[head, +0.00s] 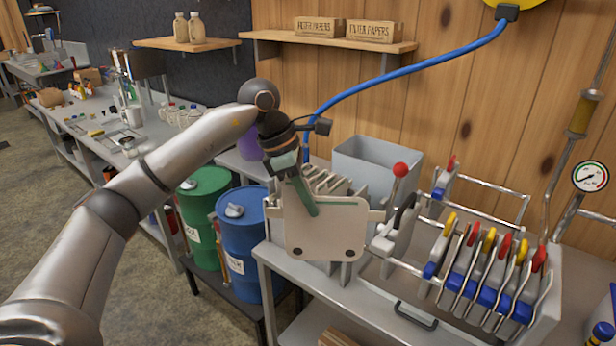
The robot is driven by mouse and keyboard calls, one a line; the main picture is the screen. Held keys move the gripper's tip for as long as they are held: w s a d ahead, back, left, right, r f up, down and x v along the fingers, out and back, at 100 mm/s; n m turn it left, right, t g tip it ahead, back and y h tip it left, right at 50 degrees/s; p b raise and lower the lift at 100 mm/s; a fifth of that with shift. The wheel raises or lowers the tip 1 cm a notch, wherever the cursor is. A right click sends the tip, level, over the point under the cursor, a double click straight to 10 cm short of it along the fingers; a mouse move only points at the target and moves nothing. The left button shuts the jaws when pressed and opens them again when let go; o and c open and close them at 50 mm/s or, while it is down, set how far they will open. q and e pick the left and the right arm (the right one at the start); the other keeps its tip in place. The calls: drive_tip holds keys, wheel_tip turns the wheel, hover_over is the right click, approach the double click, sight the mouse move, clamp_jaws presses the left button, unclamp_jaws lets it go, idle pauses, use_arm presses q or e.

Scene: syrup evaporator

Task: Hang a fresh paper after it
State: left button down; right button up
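Two boxes marked as filter papers, one left (319,27) and one right (374,31), sit on the wall shelf. My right gripper is out of view.
A grey bin (378,165) stands behind the plates. A red-knobbed lever (400,171) rises beside them. A blue hose (400,72) arches above. A green drum (204,215) and a blue drum (245,245) stand at left. A pressure gauge (590,177) is at far right.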

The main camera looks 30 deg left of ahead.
use_arm(q)
drive_tip(key=s+d+f+m+g+y, duration=0.2)
drive_tip(key=s+d+f+m, duration=0.3)
drive_tip(key=m, duration=0.7)
drive_tip(key=s+d+f+m+g+y, duration=0.2)
drive_tip(key=s+d+f+m+g, duration=0.2)
drive_tip(key=s+m, duration=0.3)
drive_tip(key=d+f+m, duration=0.1)
drive_tip(key=m, duration=0.4)
drive_tip(key=shift+s+f+g, duration=0.3)
drive_tip(key=shift+s+g, duration=0.05)
drive_tip(key=shift+g, duration=0.05)
drive_tip(key=shift+a, duration=0.1)
